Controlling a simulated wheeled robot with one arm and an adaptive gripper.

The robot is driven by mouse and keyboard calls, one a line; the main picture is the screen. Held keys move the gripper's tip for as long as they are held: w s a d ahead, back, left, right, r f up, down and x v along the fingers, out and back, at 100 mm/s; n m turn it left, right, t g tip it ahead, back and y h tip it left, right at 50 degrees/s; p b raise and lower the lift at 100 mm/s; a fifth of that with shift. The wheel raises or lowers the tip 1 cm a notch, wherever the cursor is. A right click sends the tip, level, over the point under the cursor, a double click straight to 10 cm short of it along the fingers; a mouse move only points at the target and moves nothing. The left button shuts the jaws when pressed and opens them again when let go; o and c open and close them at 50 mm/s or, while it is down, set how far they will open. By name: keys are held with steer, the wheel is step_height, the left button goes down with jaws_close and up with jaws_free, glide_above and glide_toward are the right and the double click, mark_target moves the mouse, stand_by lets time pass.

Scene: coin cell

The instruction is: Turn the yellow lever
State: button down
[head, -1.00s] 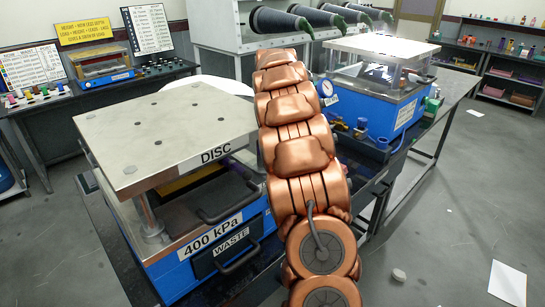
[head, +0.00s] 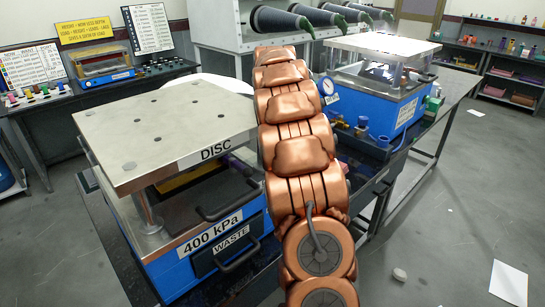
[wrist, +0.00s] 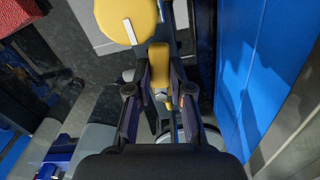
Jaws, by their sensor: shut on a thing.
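In the wrist view, the yellow lever (wrist: 158,60) stands between the two dark fingers of my gripper (wrist: 159,78). The fingers are closed on its sides. A yellow round knob or disc (wrist: 122,18) with a white mark lies just above and left of it. In the head view my copper arm hides the gripper and the lever.
A blue panel (wrist: 265,80) stands close to the right of my gripper. The press labelled DISC (head: 165,125) is left of my arm. A blue machine with a gauge (head: 385,105) stands behind to the right. Open floor (head: 450,220) lies right.

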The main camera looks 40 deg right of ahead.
steer(key=shift+w+a+m+b, duration=0.1)
steer(key=shift+a+m+b, duration=0.2)
steer(key=shift+m, duration=0.65)
steer(key=shift+w+a+m+b, duration=0.1)
steer(key=shift+a+m+b, duration=0.2)
steer(key=shift+m, duration=0.65)
steer(key=c, duration=1)
jaws_free()
steer(key=shift+c, duration=0.2)
step_height(320, 180, up, 8)
steer(key=shift+f, duration=0.25)
